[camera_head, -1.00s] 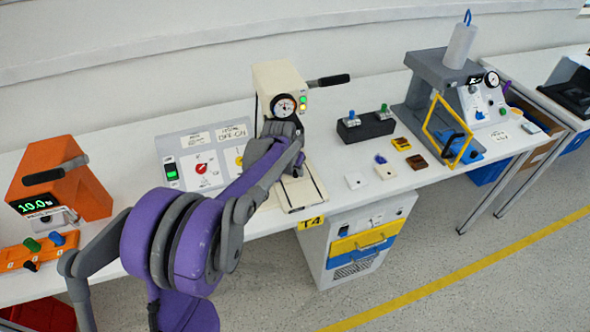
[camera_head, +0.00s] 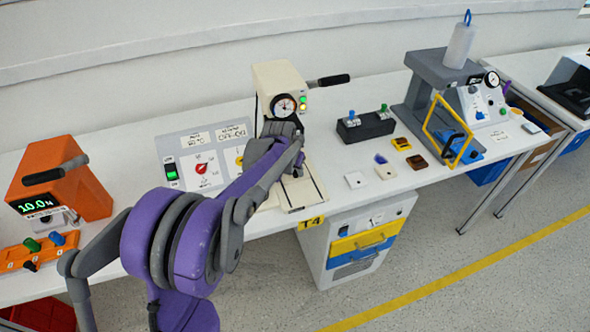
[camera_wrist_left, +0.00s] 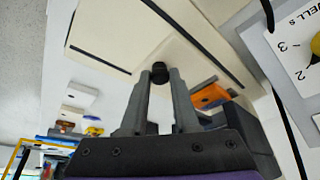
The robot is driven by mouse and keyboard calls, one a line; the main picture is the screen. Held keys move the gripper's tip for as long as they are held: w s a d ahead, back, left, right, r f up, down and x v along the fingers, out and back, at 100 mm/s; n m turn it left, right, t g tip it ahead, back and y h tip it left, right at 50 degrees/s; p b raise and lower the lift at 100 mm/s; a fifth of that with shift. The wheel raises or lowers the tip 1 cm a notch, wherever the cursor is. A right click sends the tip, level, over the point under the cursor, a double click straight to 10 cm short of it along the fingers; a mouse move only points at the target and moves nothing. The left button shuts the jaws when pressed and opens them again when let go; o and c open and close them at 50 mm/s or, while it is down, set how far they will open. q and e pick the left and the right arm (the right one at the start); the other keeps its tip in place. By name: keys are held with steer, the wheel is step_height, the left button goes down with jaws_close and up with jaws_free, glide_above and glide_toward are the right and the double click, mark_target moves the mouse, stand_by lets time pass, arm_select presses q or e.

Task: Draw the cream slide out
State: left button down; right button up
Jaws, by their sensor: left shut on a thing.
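The cream press (camera_head: 277,80) stands on the bench with a round gauge and small lit buttons on its front. Its cream base (camera_head: 312,192), with dark lines along it, reaches toward the bench's front edge. The cream slide (camera_wrist_left: 160,52) shows in the left wrist view with a small black knob (camera_wrist_left: 160,72) on its end. My left gripper (camera_wrist_left: 158,80) is shut on this knob. In the head view my left gripper (camera_head: 297,170) is over the cream base, and my own arm hides much of the slide. My right gripper is not in view.
A grey switch panel (camera_head: 205,155) stands left of the press. An orange machine (camera_head: 62,180) is at far left. A black block with knobs (camera_head: 365,127) and several small tiles (camera_head: 385,172) lie to the right. A grey machine with a yellow frame (camera_head: 430,75) stands further right.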

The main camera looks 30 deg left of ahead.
arm_select(q)
steer(key=shift+d, duration=0.1)
steer(key=s+d, duration=0.2)
steer(key=d, duration=0.1)
steer(key=s+d, duration=0.6)
steer(key=shift+d, duration=0.2)
steer(key=shift+s+d, duration=0.1)
steer(key=shift+s, duration=0.05)
steer(key=c, duration=1)
jaws_free()
steer(key=o, duration=0.3)
steer(key=shift+s+d, duration=0.1)
steer(key=shift+o, duration=0.2)
